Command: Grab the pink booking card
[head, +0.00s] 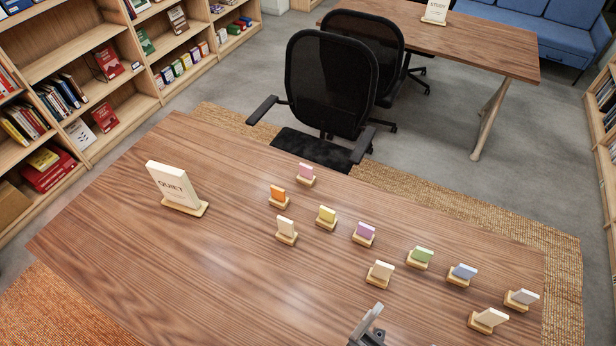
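The pink booking card (306,170) stands in a small wooden holder at the far edge of the wooden table, near the black chair. A purple-pink card (366,230) stands in another holder, nearer and to the right. My gripper (373,318) shows only in part at the bottom edge, right of the middle. It is well below both cards in the picture and apart from them. I cannot tell whether its fingers are open or shut. No card shows in it.
Near the pink card stand an orange card (278,193), a yellow card (327,214) and a cream card (286,226). Green (422,254), blue (464,271) and several pale cards stand to the right. A QUIET sign (173,184) stands left. The table (190,270) is clear at front left.

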